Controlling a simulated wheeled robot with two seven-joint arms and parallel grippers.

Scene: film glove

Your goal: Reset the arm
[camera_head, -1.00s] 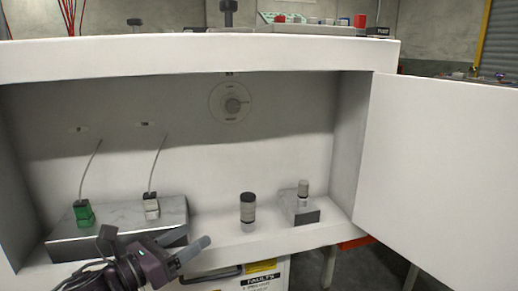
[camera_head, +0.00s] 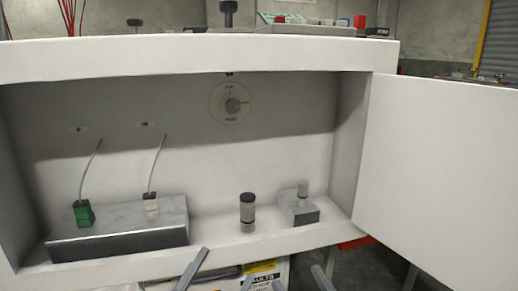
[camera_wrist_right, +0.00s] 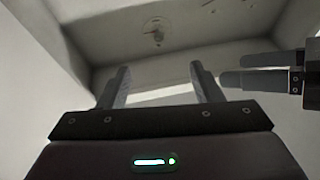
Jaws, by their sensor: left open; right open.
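My left gripper (camera_head: 227,264) shows only as grey fingers at the bottom edge of the head view, in front of the white cabinet. It is open and appears empty. My right gripper (camera_head: 297,275) is just to its right, also open, with only its fingertips showing. In the right wrist view my right gripper (camera_wrist_right: 160,80) has its two fingers spread with nothing between them. Fingers of my left gripper (camera_wrist_right: 235,70) come in from the right of that view, close to the right gripper's fingers.
The open white cabinet (camera_head: 200,55) holds a block (camera_head: 120,243) with a green plug (camera_head: 83,214) and a white plug (camera_head: 151,208). The cabinet door (camera_head: 440,180) is open.

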